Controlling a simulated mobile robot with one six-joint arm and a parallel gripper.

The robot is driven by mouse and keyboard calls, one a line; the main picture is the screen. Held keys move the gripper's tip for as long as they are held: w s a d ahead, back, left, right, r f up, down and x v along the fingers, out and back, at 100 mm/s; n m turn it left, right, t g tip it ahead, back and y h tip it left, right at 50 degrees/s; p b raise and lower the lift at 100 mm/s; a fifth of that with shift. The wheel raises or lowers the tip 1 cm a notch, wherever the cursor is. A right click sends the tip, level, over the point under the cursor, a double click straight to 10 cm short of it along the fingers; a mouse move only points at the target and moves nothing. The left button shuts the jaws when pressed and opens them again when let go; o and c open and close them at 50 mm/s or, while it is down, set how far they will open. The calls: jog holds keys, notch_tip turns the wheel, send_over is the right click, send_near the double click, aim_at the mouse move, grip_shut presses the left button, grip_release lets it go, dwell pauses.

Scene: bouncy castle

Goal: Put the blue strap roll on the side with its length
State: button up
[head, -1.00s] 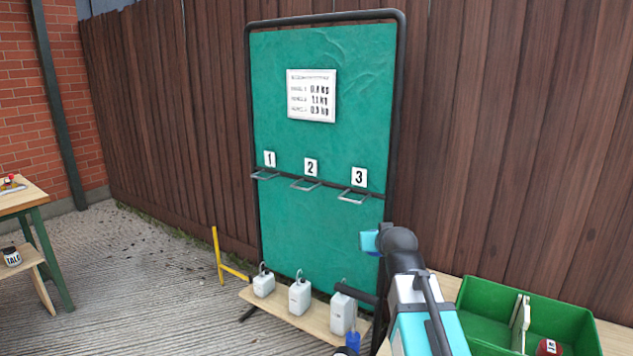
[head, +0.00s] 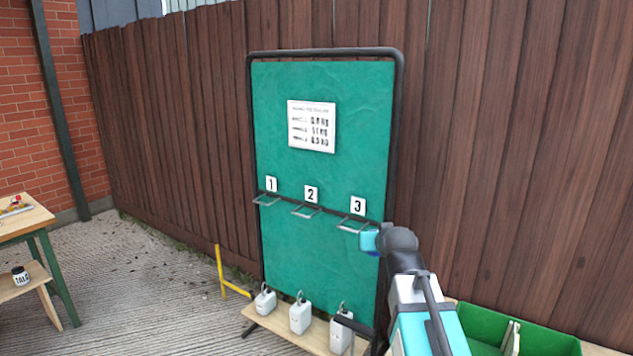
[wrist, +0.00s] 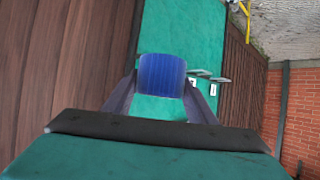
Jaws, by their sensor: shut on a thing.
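The blue strap roll (wrist: 162,75) shows in the wrist view as a ribbed blue cylinder between the two fingers of my gripper (wrist: 160,84). My gripper is shut on it, and the roll is clear of any surface that I can see. A green bin (head: 553,338) with a white divider (head: 511,338) shows at the lower right of the head view. Its lower part and contents are cut off by the frame edge.
A green board (head: 325,250) carries a white sign (head: 311,125) and hooks numbered 1, 2 and 3. White weights (head: 301,317) stand on a plank at its foot. A wooden fence (head: 520,150) closes the back.

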jog(key=shift+r+p, duration=3.1)
jog(key=shift+r, duration=0.45)
jog(key=shift+a, duration=0.1)
